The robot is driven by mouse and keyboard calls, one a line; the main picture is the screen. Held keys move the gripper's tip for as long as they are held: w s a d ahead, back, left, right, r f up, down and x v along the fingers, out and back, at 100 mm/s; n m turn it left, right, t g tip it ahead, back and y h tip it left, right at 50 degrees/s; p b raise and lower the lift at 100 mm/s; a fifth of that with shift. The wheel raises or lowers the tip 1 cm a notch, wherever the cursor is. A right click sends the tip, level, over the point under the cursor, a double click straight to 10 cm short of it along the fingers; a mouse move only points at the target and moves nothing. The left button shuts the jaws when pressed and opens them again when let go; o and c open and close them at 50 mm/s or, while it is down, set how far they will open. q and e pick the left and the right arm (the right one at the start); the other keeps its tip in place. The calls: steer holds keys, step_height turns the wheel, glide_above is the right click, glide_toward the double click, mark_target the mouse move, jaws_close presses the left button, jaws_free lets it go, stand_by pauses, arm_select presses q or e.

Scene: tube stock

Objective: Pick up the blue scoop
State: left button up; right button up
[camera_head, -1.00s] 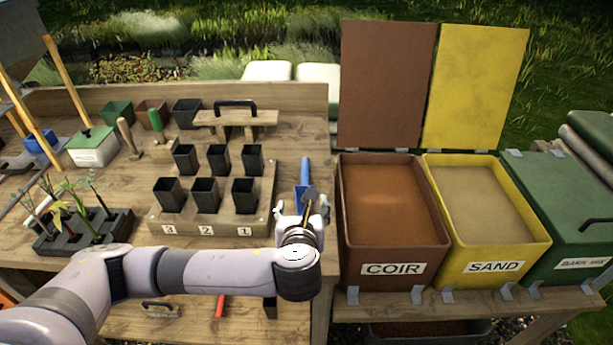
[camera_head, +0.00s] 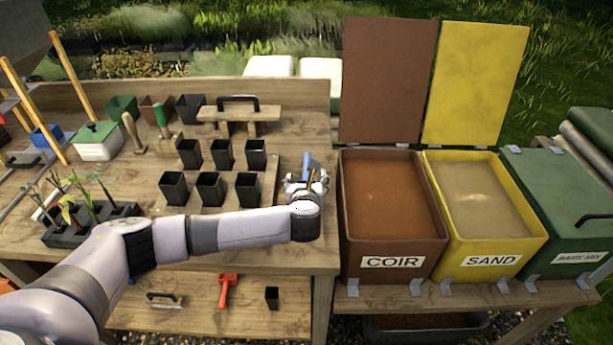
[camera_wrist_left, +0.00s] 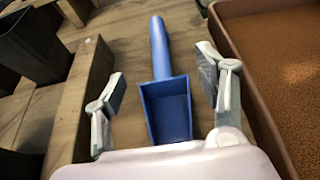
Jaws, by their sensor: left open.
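The blue scoop (camera_head: 306,164) lies on the right end of the wooden bench, between the pot rack and the COIR bin; my left gripper hides much of it in the head view. In the left wrist view the scoop (camera_wrist_left: 166,95) lies with its handle pointing away and its tray nearest me. My left gripper (camera_head: 306,183) is above the scoop, and its fingers (camera_wrist_left: 165,85) are open, one on each side of the scoop and apart from it. My right gripper is not in view.
The wooden rack (camera_head: 268,190) with several black pots is close on the left. The open brown COIR bin (camera_head: 345,225) stands close on the right, with the yellow SAND bin (camera_head: 535,250) beyond it. A seedling tray (camera_head: 65,236) is at the far left.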

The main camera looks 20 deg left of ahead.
arm_select(q)
steer(key=shift+x, duration=1.5)
steer(key=shift+c, duration=0.6)
steer(key=c, duration=1.1)
step_height(320, 180, up, 19)
steer(key=m+h+p, duration=0.3)
steer(key=m+h, duration=0.1)
steer(key=h, duration=0.1)
glide_above(306, 176)
steer(key=w, duration=0.5)
step_height(306, 176, down, 11)
steer(key=f+b, duration=0.4)
steer(key=b, duration=0.1)
steer(key=d+f+b, duration=0.1)
steer(key=f+b, duration=0.1)
steer(key=f, duration=0.1)
steer(key=shift+w+b, duration=0.1)
steer(key=shift+b, duration=0.3)
